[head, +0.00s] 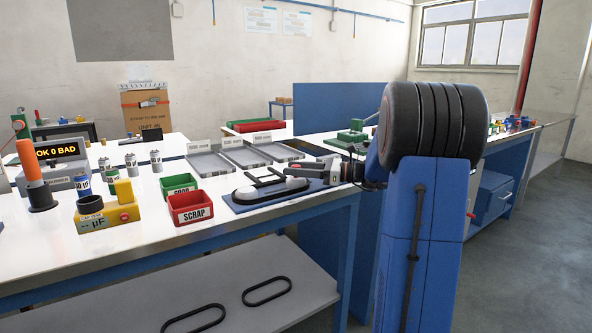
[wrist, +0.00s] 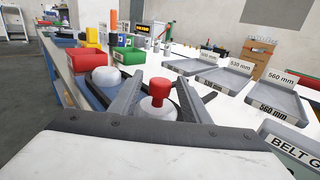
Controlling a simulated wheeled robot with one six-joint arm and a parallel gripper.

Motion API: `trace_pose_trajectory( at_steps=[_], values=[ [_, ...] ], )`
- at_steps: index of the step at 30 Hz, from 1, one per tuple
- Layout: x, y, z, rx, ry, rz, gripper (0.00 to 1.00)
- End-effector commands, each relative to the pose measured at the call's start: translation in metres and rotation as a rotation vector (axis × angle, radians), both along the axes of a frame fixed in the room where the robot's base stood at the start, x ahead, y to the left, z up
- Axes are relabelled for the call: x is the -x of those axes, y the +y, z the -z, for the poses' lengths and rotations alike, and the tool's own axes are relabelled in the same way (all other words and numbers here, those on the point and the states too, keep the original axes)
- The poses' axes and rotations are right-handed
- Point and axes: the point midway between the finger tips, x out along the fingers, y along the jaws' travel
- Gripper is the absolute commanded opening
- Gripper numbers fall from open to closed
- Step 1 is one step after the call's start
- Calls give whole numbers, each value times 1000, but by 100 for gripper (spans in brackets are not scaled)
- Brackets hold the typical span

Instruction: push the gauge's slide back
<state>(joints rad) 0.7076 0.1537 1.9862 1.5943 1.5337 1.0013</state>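The gauge is a blue base plate (head: 240,207) near the table's front edge, with two white rounded posts. The left post (head: 245,194) shows in the wrist view (wrist: 103,78) left of my fingers. The other post carries a red knob (wrist: 160,87) and appears to be the slide; in the head view this knob (head: 294,167) is partly hidden by my gripper. My gripper (wrist: 158,80) is open, its two grey fingers on either side of the red knob with gaps showing. Whether the fingers touch the post lower down I cannot tell.
A red SCRAP bin (head: 191,208) and a green bin (head: 179,186) stand left of the gauge. Grey belt trays (head: 211,164) lie behind it. A yellow meter box (head: 108,216) stands further left. Black belts (head: 267,291) lie on the lower shelf.

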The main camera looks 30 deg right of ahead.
Motion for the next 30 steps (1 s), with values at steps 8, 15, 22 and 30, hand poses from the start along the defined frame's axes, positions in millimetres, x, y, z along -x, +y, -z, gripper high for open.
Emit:
trace_pose_trajectory(
  at_steps=[8,15,22,30],
  values=[
    [0,0,0,0,0,0,0],
    [1,31,-1,0,-1,-4,0],
    [3,68,-1,-1,-1,-3,0],
    [3,75,-1,-1,-1,-2,0]
  ],
)
